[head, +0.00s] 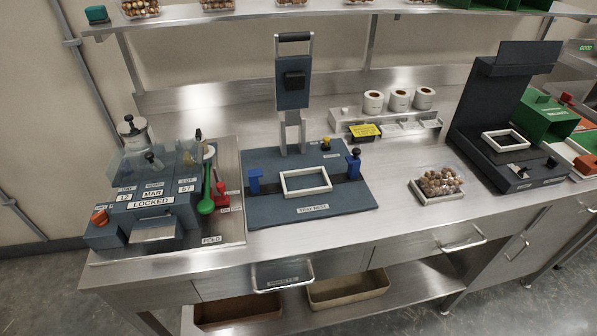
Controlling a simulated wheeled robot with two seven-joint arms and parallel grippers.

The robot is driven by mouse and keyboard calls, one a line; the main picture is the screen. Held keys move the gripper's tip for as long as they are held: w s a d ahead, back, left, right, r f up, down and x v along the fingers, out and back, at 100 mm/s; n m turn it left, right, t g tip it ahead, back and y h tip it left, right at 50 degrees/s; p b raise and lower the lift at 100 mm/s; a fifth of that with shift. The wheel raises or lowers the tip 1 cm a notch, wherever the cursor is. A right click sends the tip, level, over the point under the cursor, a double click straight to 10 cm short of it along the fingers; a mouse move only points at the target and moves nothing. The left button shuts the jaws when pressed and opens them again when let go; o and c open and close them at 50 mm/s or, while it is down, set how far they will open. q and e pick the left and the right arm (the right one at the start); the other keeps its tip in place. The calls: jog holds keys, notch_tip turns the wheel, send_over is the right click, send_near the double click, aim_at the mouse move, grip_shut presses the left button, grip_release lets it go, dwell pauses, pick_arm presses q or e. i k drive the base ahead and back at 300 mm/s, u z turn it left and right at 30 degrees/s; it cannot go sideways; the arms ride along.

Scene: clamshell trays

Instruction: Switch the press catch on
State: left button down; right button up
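A dark blue press (292,85) stands upright at the middle of the steel bench, its head raised on a post with a handle on top. Its base (350,208) carries a white rectangular frame (305,181) between two blue clamp-like parts, the left one (255,181) and the right one (353,168). A small yellow-and-black knob (326,144) stands at the back right of the base. I cannot tell which part is the press catch or how it is set. Neither of my grippers is in view.
A blue date machine (153,204) reading "LOCKED" stands left, with a green lever (206,204) and an orange knob (99,216). A filled clear tray (437,186) sits right of the press. A black stand (495,100) is at far right. Bench between press and tray is clear.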

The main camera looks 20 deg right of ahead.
aim_at(326, 147)
jog(key=u, duration=1.15)
jog(key=k, duration=0.7)
jog(key=z, duration=0.9)
jog(key=i, duration=0.5)
